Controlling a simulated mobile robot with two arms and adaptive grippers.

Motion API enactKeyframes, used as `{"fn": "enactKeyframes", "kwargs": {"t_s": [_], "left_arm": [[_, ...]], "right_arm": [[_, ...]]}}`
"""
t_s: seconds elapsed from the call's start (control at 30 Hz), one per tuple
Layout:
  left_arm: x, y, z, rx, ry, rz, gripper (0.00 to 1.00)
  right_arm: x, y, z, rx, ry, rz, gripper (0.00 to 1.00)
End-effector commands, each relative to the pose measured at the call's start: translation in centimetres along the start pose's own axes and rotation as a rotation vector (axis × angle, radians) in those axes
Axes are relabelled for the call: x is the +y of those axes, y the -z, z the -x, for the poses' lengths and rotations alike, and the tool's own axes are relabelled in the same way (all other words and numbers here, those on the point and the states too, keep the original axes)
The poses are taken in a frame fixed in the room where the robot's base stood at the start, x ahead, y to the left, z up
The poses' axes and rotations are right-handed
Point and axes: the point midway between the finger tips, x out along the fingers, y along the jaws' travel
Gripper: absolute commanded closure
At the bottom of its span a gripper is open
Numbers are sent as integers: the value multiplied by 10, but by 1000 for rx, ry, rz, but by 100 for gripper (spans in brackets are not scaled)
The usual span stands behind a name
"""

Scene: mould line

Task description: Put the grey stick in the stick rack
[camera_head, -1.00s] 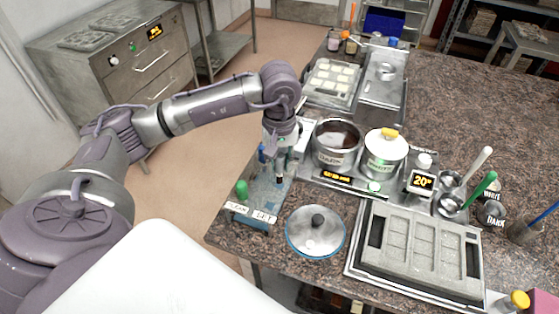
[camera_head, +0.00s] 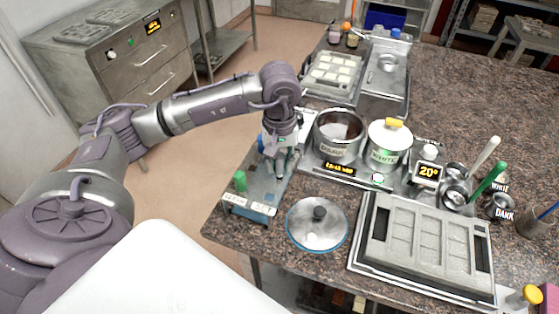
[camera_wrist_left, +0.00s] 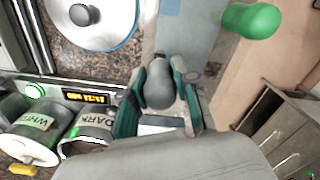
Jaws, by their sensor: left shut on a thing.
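My left gripper (camera_head: 279,170) points down over the blue-grey board at the table's left edge. In the left wrist view its teal fingers (camera_wrist_left: 160,100) are shut on the grey stick, whose rounded grey end (camera_wrist_left: 160,84) shows between them. In the head view the fingers mostly hide the stick. The board (camera_head: 262,190), which looks like the stick rack, has two white labels on its front and a green-topped stick (camera_head: 240,181) at its left. The green top also shows in the left wrist view (camera_wrist_left: 252,20). I cannot tell whether the grey stick touches the board. My right gripper is not in view.
Right of the gripper stand the DARK pot (camera_head: 338,149) and the WHITE pot (camera_head: 388,155) with its lid on. A loose lid (camera_head: 317,226) lies in front. A grey mould (camera_head: 428,240) fills the front right. The floor drops away left of the board.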

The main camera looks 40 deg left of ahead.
Motion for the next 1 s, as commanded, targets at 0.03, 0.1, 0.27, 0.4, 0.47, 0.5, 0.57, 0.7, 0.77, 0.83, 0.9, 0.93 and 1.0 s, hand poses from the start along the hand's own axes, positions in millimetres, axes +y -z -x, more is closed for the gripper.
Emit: {"fn": "enactKeyframes", "kwargs": {"t_s": [0.03,0.1,0.27,0.4,0.47,0.5,0.57,0.7,0.77,0.83,0.9,0.93,1.0], "left_arm": [[0,0,-4,0,0,0,100],[0,0,-7,0,0,0,100],[0,0,-13,0,0,0,100],[0,0,-19,0,0,0,100],[0,0,-20,0,-1,1,100],[0,0,-21,0,-1,0,100],[0,0,-21,0,-1,0,100],[0,0,-20,0,-1,0,100],[0,0,-20,0,0,0,100],[0,0,-20,0,0,0,61],[0,0,-20,0,0,0,49],[0,0,-20,0,0,0,44],[0,0,-20,0,0,0,41]], "right_arm": [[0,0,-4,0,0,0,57],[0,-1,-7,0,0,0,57],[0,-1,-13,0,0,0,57],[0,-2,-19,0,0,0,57],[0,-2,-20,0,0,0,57],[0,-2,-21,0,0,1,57],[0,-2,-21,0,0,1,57],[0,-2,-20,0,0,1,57],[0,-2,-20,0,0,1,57],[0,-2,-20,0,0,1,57],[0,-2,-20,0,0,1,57],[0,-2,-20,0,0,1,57],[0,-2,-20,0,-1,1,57]]}}
